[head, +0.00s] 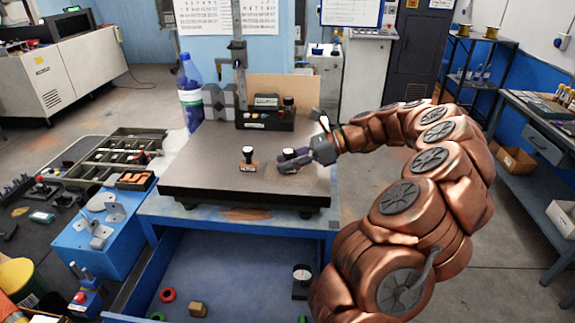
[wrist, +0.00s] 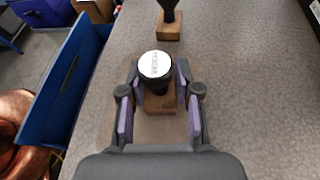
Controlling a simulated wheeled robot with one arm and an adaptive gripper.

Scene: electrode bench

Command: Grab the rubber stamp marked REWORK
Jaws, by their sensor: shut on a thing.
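A rubber stamp (wrist: 155,65) with a black handle, a white labelled top and a wooden base (wrist: 160,103) stands upright between my fingers in the wrist view. Its label lettering is too small to read surely. My gripper (wrist: 153,98) is shut on this stamp, with purple pads at both sides. In the head view my gripper (head: 298,160) is low over the right part of the dark plate (head: 215,178), and the stamp is partly hidden by the fingers. A second stamp (head: 248,158) with a wooden base stands to the left; it also shows ahead in the wrist view (wrist: 169,24).
A height gauge (head: 238,70) and a black device (head: 266,118) stand at the plate's back, with grey V-blocks (head: 220,102). A blue bottle (head: 190,85) is behind left. A compartment tray (head: 110,160) is at left. The plate's front is clear.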

